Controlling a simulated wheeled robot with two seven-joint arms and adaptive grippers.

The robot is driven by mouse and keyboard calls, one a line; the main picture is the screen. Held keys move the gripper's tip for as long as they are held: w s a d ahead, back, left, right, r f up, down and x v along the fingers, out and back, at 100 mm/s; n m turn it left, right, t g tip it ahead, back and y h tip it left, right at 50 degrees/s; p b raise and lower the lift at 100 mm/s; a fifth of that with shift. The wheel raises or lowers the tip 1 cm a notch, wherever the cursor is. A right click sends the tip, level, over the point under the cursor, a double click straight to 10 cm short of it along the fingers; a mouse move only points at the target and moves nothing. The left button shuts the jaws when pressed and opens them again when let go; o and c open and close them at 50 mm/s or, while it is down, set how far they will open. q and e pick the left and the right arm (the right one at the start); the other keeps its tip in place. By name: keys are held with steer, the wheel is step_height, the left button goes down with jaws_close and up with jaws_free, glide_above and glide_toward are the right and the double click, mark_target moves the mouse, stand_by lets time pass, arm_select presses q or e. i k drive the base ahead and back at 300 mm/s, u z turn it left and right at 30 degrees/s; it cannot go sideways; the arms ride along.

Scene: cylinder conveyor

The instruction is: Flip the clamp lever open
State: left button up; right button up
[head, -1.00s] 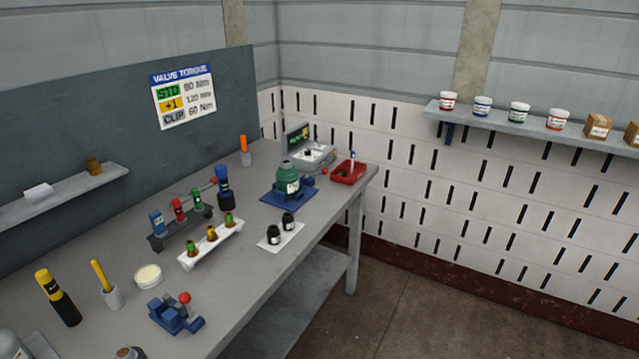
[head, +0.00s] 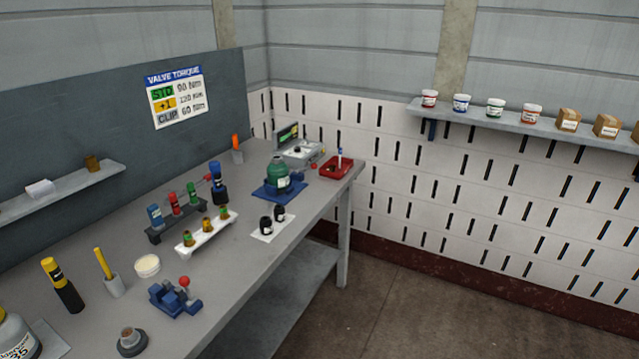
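A blue clamp-like device (head: 176,299) with a red ball knob (head: 184,281) sits near the front edge of the grey bench. Its knob stands up above the blue body. Farther back, a green cylinder (head: 277,174) with a white label stands on a blue base plate (head: 270,194). A small blue part with a red knob (head: 313,166) is beside it on the right. I cannot tell which of the two knobs belongs to the clamp lever. Neither of my grippers shows in the head view.
The grey bench (head: 225,262) holds a white rack (head: 188,249) of brass-and-green fittings, a dark rack of coloured tools, a white card (head: 262,239) with two black jars, a red tray (head: 346,167) and a grey round part (head: 132,342). Floor right of the bench is clear.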

mark_target(314, 166)
steer(key=k, duration=0.4)
steer(key=z, duration=0.8)
steer(key=i, duration=1.35)
steer(key=u, duration=0.55)
steer(key=i, duration=0.65)
steer(key=u, duration=0.8)
